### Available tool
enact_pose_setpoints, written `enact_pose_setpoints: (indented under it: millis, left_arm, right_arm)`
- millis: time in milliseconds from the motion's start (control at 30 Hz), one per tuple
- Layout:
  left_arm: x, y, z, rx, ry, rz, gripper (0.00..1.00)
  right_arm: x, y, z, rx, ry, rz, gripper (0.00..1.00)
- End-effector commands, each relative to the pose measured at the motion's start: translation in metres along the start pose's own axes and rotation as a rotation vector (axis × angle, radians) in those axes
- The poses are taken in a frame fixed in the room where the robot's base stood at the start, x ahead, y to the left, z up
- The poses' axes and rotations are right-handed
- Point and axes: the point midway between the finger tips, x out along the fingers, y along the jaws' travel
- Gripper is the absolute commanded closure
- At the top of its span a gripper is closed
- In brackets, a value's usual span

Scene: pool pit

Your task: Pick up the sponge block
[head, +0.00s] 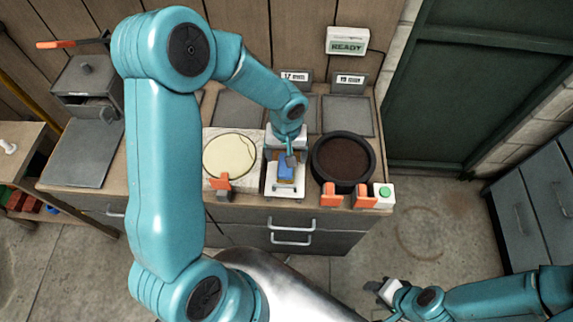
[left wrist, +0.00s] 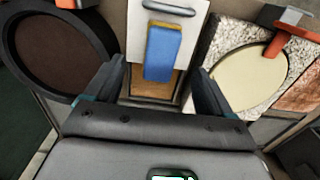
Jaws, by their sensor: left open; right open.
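A blue block (head: 286,171), which looks like the sponge block, lies on a white fixture with a tan board on the counter. It also shows in the left wrist view (left wrist: 162,52), ahead of and between my two fingers. My left gripper (head: 289,160) is over the fixture, close to the block; its own arm partly hides it in the head view. In the left wrist view my left gripper (left wrist: 160,80) is open, with a finger on each side. Whether it touches the block I cannot tell. My right gripper (head: 378,292) is open and empty, low over the floor.
A round pale disc (head: 229,156) with an orange handle lies left of the fixture. A dark round pan (head: 343,160) with orange handles stands close on the right. A box with a green button (head: 384,193) is at the counter's front right. The floor at right is clear.

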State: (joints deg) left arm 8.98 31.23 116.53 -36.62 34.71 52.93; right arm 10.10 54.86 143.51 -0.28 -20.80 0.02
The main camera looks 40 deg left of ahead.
Motion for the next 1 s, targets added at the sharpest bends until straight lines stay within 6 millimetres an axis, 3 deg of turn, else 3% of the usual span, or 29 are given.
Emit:
enact_pose_setpoints:
  millis: [267,500,767,800,967,1000]
  left_arm:
    - [0.024,0.000,-0.003,0.002,-0.002,0.000,0.17]
    - [0.061,-0.001,-0.009,0.002,-0.001,0.001,0.17]
    - [0.067,-0.001,-0.009,0.002,0.001,0.002,0.17]
    - [0.067,-0.001,-0.009,0.002,0.001,0.002,0.20]
    - [0.067,-0.001,-0.009,0.002,0.001,0.002,0.72]
    - [0.067,-0.001,-0.009,0.002,0.001,0.002,0.78]
  right_arm:
    - [-0.006,-0.002,0.000,0.000,0.000,0.000,0.57]
    - [-0.012,-0.004,0.000,0.000,0.000,0.000,0.57]
    - [-0.012,-0.004,0.000,0.000,0.000,0.000,0.57]
    - [-0.012,-0.004,0.000,0.000,0.000,0.000,0.57]
    - [-0.012,-0.004,0.000,0.000,0.000,0.000,0.57]
    - [-0.012,-0.004,0.000,0.000,0.000,0.000,0.57]
